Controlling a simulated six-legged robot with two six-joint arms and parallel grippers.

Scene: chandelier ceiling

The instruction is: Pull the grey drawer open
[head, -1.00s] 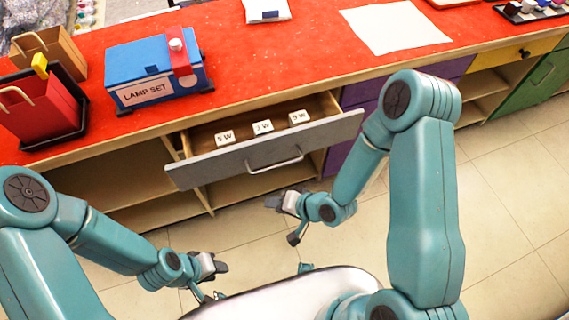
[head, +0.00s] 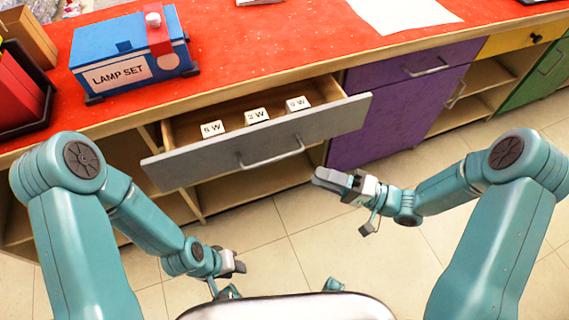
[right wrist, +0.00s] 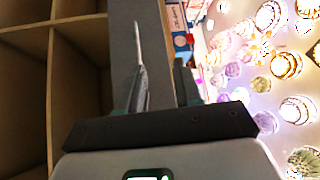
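The grey drawer (head: 210,149) stands pulled out from under the red counter in the head view. Its silver bar handle (head: 272,160) is free, with no gripper on it. Three small white blocks, marked 6 W (head: 213,129), 3 W (head: 257,116) and 9 W (head: 298,104), lie inside. My right gripper (head: 328,180) is in front of the drawer's right end, below and to the right of the handle. The right wrist view shows its two fingers (right wrist: 162,88) apart with nothing held, near the grey front (right wrist: 124,48). My left gripper (head: 238,266) hangs low over the floor; its opening is unclear.
The blue lamp set box (head: 125,80) and a black tray (head: 47,100) stand on the red counter (head: 255,42). A purple drawer (head: 410,66) right of the grey one is shut. Open shelves lie below. The tiled floor (head: 300,240) in front is clear.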

